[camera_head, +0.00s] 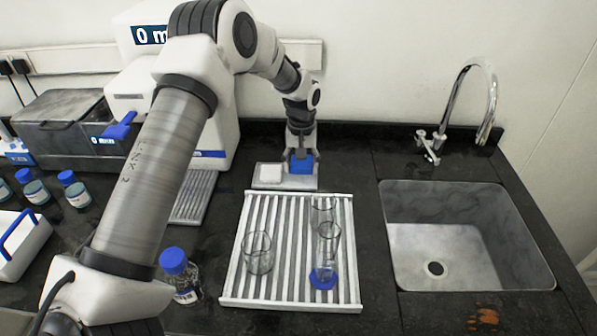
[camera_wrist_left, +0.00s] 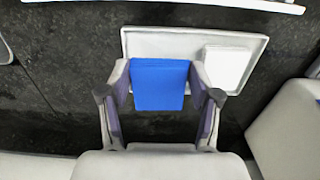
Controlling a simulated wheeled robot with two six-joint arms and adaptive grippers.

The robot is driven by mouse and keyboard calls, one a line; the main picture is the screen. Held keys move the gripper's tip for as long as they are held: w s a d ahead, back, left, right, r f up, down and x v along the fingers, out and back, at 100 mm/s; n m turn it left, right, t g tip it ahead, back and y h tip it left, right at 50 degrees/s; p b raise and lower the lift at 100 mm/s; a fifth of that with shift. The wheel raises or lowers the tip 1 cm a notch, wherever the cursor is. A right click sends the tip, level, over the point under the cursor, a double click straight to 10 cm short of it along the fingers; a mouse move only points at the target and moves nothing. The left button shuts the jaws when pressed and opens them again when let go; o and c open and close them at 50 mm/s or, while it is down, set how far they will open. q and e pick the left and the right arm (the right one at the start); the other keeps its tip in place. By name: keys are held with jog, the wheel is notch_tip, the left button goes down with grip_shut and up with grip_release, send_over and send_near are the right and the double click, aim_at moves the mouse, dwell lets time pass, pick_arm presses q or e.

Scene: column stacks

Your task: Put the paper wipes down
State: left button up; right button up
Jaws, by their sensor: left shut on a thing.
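My left gripper (camera_head: 301,157) is at the back of the bench, pointing down, with its fingers on both sides of a blue flat-faced block, which I take to be the paper wipes (camera_head: 301,167). In the left wrist view the wipes (camera_wrist_left: 160,88) sit between the two fingers (camera_wrist_left: 160,80). A shallow light-grey tray (camera_head: 286,185) lies under them, and the wipes cover part of its near edge in the wrist view (camera_wrist_left: 150,42). I cannot tell whether they touch the tray. A white square pad (camera_head: 270,173) lies on the tray beside the wipes. My right gripper is not in view.
A white ribbed drain rack (camera_head: 290,300) holding clear glassware (camera_head: 258,252) stands in front of the tray. A sink (camera_head: 460,230) with a tap (camera_head: 484,90) is to the right. A blue-capped bottle (camera_head: 180,275) stands left of the rack. White equipment (camera_head: 215,140) stands left of the tray.

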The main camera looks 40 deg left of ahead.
aim_at(300, 167)
pick_arm(q)
jog(key=f, duration=0.3)
jog(key=shift+s+a+f+p, duration=0.15)
jog(key=shift+a+f+p, duration=0.05)
jog(key=shift+f+p, duration=0.2)
jog(key=shift+d, duration=0.15)
jog(key=o, duration=1.2)
jog(key=shift+f, duration=0.1)
jog(key=shift+c, duration=0.2)
jog(key=shift+r, duration=0.25)
notch_tip(300, 167, up, 12)
jog(key=b, duration=0.2)
jog(key=shift+b, duration=0.4)
